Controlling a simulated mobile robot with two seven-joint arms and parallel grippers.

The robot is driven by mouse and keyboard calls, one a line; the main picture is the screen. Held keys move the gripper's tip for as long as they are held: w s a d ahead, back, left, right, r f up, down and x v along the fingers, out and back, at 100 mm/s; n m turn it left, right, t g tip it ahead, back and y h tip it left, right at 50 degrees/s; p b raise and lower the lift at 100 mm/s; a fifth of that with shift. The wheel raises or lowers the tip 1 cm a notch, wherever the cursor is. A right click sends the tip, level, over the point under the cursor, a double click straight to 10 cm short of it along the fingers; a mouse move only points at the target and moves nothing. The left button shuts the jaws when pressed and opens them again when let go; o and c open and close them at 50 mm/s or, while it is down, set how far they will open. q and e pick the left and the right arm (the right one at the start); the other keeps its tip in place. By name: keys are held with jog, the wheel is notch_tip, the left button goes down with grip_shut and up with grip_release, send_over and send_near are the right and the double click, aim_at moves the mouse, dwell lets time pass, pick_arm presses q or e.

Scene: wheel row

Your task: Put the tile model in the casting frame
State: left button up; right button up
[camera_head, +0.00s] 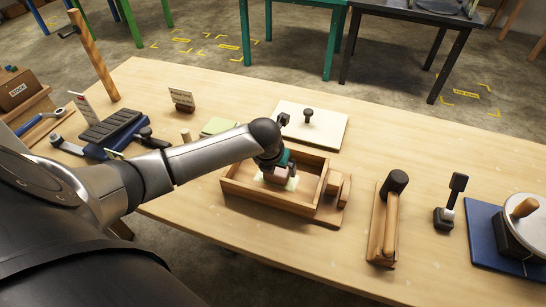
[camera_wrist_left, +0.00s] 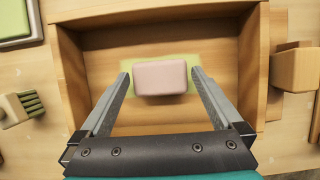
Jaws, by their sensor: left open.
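The tile model, a pale pink rounded block (camera_wrist_left: 160,77) (camera_head: 276,176), is inside the casting frame, a wooden open-topped box (camera_head: 262,202) whose wall also shows in the left wrist view (camera_wrist_left: 250,75). A pale green patch (camera_wrist_left: 194,88) shows under or behind the block on the frame's floor. My left gripper (camera_wrist_left: 160,74) reaches down into the frame. Its fingers are open, one on each side of the block, with narrow gaps visible. In the head view my left gripper (camera_head: 277,166) partly covers the block. My right gripper is not in view.
A white board with a black knob (camera_head: 325,128) lies behind the frame. To the right are a wooden tool with a black cylinder (camera_head: 383,220), a black-handled tool (camera_head: 450,205) and a round container on a blue mat (camera_head: 480,225). Blue-and-black equipment (camera_head: 113,130) stands left.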

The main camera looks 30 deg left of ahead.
pick_arm(q)
jog(key=p+v, duration=0.2)
jog(key=v, duration=0.8)
jog(key=shift+r+p, duration=0.3)
